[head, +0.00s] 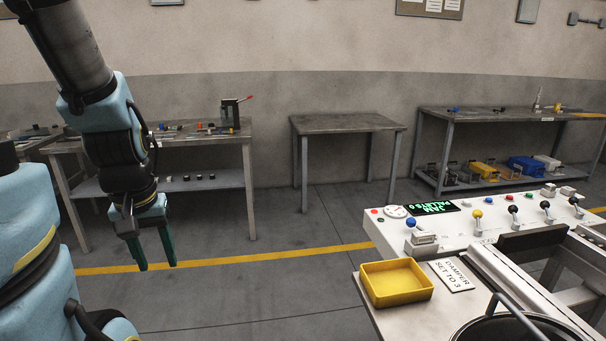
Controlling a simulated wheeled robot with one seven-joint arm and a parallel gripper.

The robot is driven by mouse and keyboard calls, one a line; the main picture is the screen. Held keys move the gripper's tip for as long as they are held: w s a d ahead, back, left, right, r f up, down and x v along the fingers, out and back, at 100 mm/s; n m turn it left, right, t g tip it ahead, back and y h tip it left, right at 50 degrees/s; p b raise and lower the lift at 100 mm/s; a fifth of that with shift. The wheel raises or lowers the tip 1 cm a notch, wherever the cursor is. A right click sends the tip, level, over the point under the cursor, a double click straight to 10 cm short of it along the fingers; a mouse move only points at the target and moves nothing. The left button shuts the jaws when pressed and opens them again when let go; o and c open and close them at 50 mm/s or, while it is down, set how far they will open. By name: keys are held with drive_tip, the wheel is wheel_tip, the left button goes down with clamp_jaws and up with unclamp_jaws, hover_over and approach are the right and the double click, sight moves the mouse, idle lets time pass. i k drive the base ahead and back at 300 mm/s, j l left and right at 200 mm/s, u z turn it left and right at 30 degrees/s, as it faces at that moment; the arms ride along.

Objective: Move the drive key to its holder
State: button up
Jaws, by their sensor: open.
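My gripper (157,262) hangs at the left with its green fingers pointing down. The fingers are apart with nothing between them, above the floor and well left of the white control panel (385,234). I cannot pick out the drive key or its holder with certainty. A small grey block (421,242) sits at the panel's near left end, but I cannot tell what it is. The yellow tray (397,306) in front of the panel looks empty.
Several coloured-knob levers stand on the panel. A dark round vessel (515,326) is at the bottom right. A bare table (345,123) stands by the wall. Floor between gripper and panel is clear.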

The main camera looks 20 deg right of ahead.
sight(550, 187)
drive_tip(key=i+z, duration=0.1)
drive_tip(key=i, duration=0.5)
drive_tip(key=i+j+z, duration=0.15)
drive_tip(key=i, duration=0.45)
drive_tip(key=i+j+z, duration=0.1)
drive_tip(key=i, duration=0.5)
drive_tip(key=i+z, duration=0.45)
drive_tip(key=i, duration=0.15)
drive_tip(key=i+j+z, duration=0.1)
drive_tip(key=i+z, duration=0.3)
drive_tip(key=i, duration=0.15)
drive_tip(key=i+j+z, duration=0.3)
drive_tip(key=i+z, duration=0.15)
drive_tip(key=i, duration=0.15)
drive_tip(key=i+l+z, duration=0.25)
drive_tip(key=i+z, duration=0.7)
drive_tip(key=i, duration=0.2)
drive_tip(key=i+j+z, duration=0.15)
drive_tip(key=i+z, duration=0.55)
drive_tip(key=i, duration=0.3)
drive_tip(key=i+z, duration=0.25)
drive_tip(key=i, duration=0.3)
drive_tip(key=i+j+z, duration=0.2)
drive_tip(key=i, duration=0.3)
